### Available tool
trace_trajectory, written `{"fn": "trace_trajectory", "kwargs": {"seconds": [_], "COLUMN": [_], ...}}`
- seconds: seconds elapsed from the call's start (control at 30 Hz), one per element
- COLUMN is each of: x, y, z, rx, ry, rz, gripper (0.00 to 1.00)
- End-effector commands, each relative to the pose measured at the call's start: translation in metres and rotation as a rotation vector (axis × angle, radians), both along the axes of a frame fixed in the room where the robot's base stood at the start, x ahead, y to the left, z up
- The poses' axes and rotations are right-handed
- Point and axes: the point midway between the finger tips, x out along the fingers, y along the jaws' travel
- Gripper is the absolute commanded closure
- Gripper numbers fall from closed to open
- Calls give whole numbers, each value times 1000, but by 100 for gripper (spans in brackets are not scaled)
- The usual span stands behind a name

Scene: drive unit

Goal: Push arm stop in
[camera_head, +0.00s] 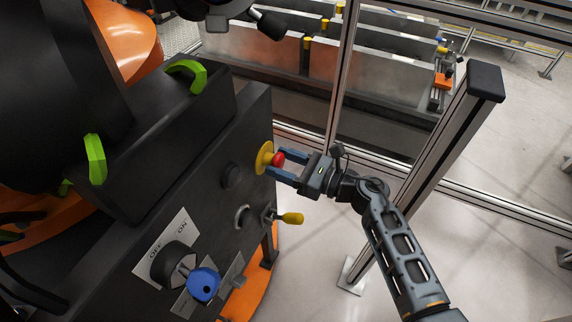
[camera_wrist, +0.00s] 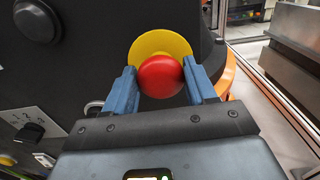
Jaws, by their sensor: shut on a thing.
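The arm stop is a red mushroom button (camera_head: 278,159) on a yellow round base (camera_head: 264,158), on the side face of the black drive unit (camera_head: 215,140). In the wrist view the red button (camera_wrist: 161,76) sits between my two blue fingers, with the yellow disc (camera_wrist: 160,46) behind it. My gripper (camera_head: 277,162) reaches the button from the right and is shut on it, one finger on each side. I cannot tell from these views whether the button is in or out.
A yellow-tipped lever (camera_head: 292,218) sticks out below the button. A blue knob (camera_head: 203,284) and an ON/OFF switch (camera_head: 174,264) are lower left. Green handles (camera_head: 95,158) are on top. A metal frame post (camera_head: 425,155) stands close behind my arm.

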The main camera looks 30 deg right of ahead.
Motion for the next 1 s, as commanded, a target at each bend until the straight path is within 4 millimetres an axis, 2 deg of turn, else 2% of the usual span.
{"fn": "trace_trajectory", "kwargs": {"seconds": [0.07,0.1,0.27,0.57,1.0], "x": [2,3,2,-1,-51], "y": [2,2,1,-1,-37], "z": [2,2,1,0,-1], "rx": [-2,-2,-2,-2,-2], "ry": [-3,-3,-3,-1,-2], "rz": [1,1,1,0,-1], "gripper": [99,40,25,23,23]}}
